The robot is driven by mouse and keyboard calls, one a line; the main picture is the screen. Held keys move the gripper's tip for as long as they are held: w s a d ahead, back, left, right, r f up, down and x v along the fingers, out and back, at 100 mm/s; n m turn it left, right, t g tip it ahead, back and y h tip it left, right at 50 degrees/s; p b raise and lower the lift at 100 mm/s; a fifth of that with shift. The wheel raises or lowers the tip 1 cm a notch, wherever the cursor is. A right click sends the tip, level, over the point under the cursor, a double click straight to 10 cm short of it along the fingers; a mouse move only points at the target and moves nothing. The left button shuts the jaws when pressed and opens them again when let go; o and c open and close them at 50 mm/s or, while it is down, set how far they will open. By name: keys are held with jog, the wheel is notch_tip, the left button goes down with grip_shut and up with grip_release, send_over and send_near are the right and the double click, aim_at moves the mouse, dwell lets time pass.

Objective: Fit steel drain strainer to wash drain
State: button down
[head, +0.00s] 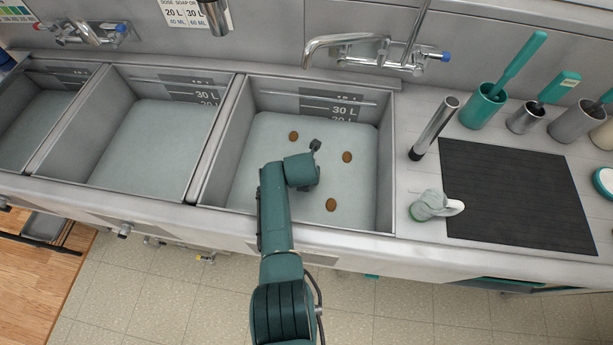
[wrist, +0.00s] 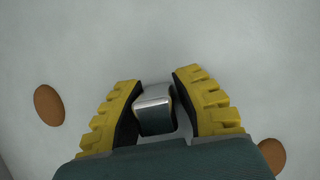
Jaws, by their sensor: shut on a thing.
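My gripper (wrist: 157,84) points down into the right-hand basin (head: 382,185). In the wrist view its two yellow ribbed fingers are shut on a shiny steel piece, which I take to be the drain strainer (wrist: 155,108). Only its curved, polished top and dark near side show. In the head view my wrist hides the gripper's fingers and the strainer above the basin floor. The wash drain does not show in either view. I cannot tell which basin is the wash one, or how high the strainer is above the floor.
Several brown oval pieces lie on the basin floor, one behind my wrist (head: 293,136), others to its right (head: 347,157) (head: 331,205). Basin walls surround my gripper, with a faucet (head: 345,45) behind. A steel tube (head: 434,128), pale-green cup (head: 430,206) and black mat (head: 515,195) are right.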

jog(key=shift+s+f, duration=0.4)
jog(key=shift+f, duration=0.15)
jog(key=c, duration=1)
grip_release()
jog(key=shift+w+r, duration=0.1)
jog(key=shift+r, duration=0.4)
jog(key=v, duration=0.8)
jog(key=shift+w, duration=0.3)
